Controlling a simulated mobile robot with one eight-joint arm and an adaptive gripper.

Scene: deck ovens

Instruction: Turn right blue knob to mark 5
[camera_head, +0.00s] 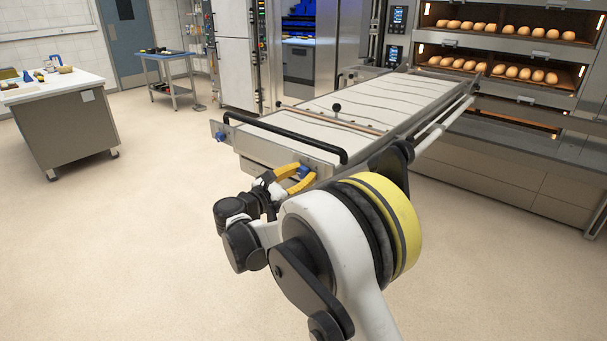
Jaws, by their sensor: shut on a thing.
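The right blue knob (304,173) is on the end panel of the long loader (292,147), near its right corner. My gripper (300,176), with yellow fingers, is at this panel and shut on the right blue knob. The fingers hide part of the knob. The marks around it and the way it points are too small to read. The left blue knob (220,136) is at the left end of the same panel, apart from my gripper.
A black handle bar (285,135) runs along the loader's end, just above the knobs. Deck ovens (515,60) with bread rolls stand at the back right. A work table (55,85) is at the left. The floor left of the loader is clear.

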